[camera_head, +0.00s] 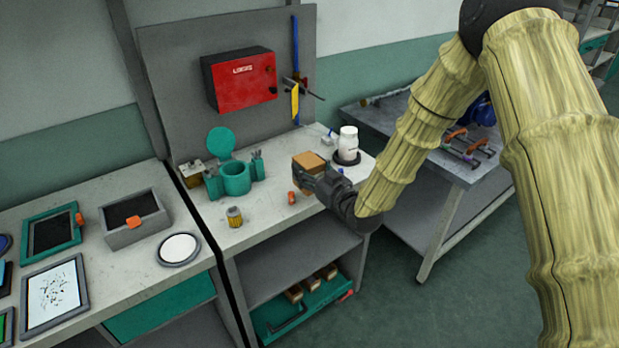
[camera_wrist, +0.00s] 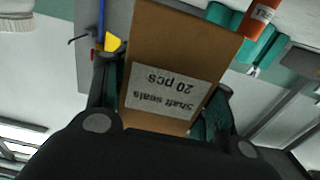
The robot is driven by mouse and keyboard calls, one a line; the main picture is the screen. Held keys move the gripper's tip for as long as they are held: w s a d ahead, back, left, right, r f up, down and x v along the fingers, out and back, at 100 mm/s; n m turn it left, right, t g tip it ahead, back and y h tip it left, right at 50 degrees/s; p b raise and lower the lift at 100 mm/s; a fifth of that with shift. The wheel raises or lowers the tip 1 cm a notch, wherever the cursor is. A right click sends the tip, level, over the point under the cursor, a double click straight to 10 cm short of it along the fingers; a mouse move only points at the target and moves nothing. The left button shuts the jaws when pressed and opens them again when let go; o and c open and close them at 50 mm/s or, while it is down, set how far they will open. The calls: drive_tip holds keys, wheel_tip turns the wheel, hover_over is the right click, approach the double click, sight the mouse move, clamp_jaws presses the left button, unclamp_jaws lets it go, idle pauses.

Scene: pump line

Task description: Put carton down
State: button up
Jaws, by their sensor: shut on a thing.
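The carton (camera_head: 309,162) is a small brown box held above the right part of the workbench in the head view. In the wrist view the carton (camera_wrist: 172,62) fills the middle, with a white label reading "Shaft seals 20 pcs" upside down. My gripper (camera_head: 318,182) is shut on the carton, with one finger on each side of it in the wrist view (camera_wrist: 160,105). The bench top (camera_head: 262,216) shows bare below and left of the carton. The gap between the carton and the bench cannot be judged exactly.
A white bottle (camera_head: 348,143) stands on a dark round base right of the carton. A small orange cylinder (camera_head: 292,198), a yellow filter-like part (camera_head: 234,217) and a teal holder (camera_head: 235,178) stand to the left. A red box (camera_head: 240,80) hangs on the back panel.

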drive_tip(key=shift+w+f+p, duration=0.2)
drive_tip(key=shift+f+p, duration=0.15)
drive_tip(key=shift+f, duration=1.4)
drive_tip(key=shift+f, duration=0.15)
drive_tip(key=o, duration=1.2)
drive_tip(key=shift+r, duration=0.2)
drive_tip(key=shift+s+d+f, duration=0.1)
drive_tip(key=shift+s+d, duration=0.1)
drive_tip(key=shift+s, duration=0.05)
drive_tip(key=b+v, duration=0.2)
drive_tip(key=v, duration=0.9)
drive_tip(key=shift+s, duration=0.2)
